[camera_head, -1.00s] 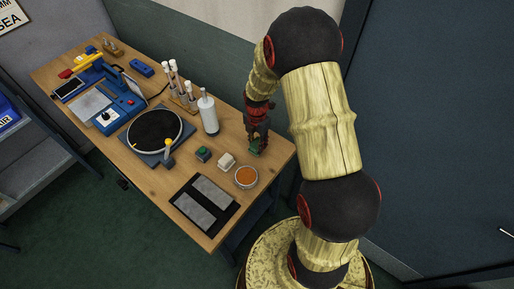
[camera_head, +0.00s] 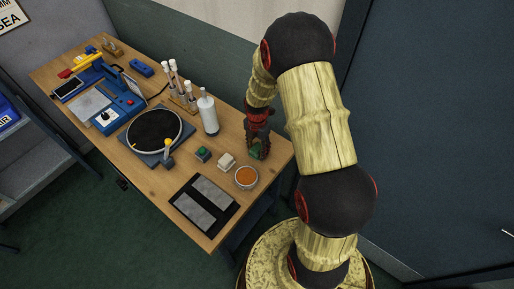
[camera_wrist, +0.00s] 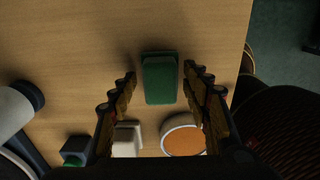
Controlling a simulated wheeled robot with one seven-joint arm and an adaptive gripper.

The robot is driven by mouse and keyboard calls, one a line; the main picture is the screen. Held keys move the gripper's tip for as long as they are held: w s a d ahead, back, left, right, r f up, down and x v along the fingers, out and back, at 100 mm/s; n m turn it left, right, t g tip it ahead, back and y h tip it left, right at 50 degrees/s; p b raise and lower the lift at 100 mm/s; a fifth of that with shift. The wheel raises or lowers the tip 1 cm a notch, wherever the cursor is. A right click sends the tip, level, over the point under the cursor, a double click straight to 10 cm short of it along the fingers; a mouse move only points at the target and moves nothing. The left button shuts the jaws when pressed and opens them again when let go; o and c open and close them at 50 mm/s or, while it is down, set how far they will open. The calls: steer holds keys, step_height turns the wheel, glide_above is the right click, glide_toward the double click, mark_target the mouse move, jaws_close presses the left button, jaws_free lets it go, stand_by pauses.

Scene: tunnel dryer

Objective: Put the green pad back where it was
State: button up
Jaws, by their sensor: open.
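The green pad (camera_wrist: 160,80) is a dark green block on the bare wood near the right end of the table, seen in the wrist view. In the head view it is a small green patch (camera_head: 255,151) at the tip of my gripper, partly hidden. My gripper (camera_wrist: 160,74) is open and points down at it. The pad lies between the two fingers in the wrist view, with a gap on each side. My gripper (camera_head: 257,150) is low over the table in the head view.
A white block (camera_head: 226,161), a bowl of orange material (camera_head: 246,177) and a small green-topped block (camera_head: 203,153) stand nearby. A white bottle (camera_head: 208,115) is to the left. A black mat with grey strips (camera_head: 204,204) lies at the front. The table's right edge is close.

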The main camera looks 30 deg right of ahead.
step_height(320, 180, up, 11)
steer(key=p, duration=0.2)
step_height(320, 180, up, 10)
steer(key=m+t, duration=0.1)
steer(key=m, duration=0.3)
glide_above(257, 147)
steer(key=s+a, duration=0.1)
steer(key=a, duration=0.3)
steer(key=s+a+r+m+t, duration=0.2)
steer(key=s+a+r+m, duration=0.3)
steer(key=s+r+m, duration=0.3)
steer(key=s+a+r+m+t, duration=0.2)
steer(key=s+a+r+m, duration=0.3)
steer(key=s+r+m, duration=0.4)
steer(key=shift+s+a+r+m+t, duration=0.15)
steer(key=shift+s+r+m+t, duration=0.25)
steer(key=shift+s, duration=0.7)
steer(key=shift+f, duration=0.1)
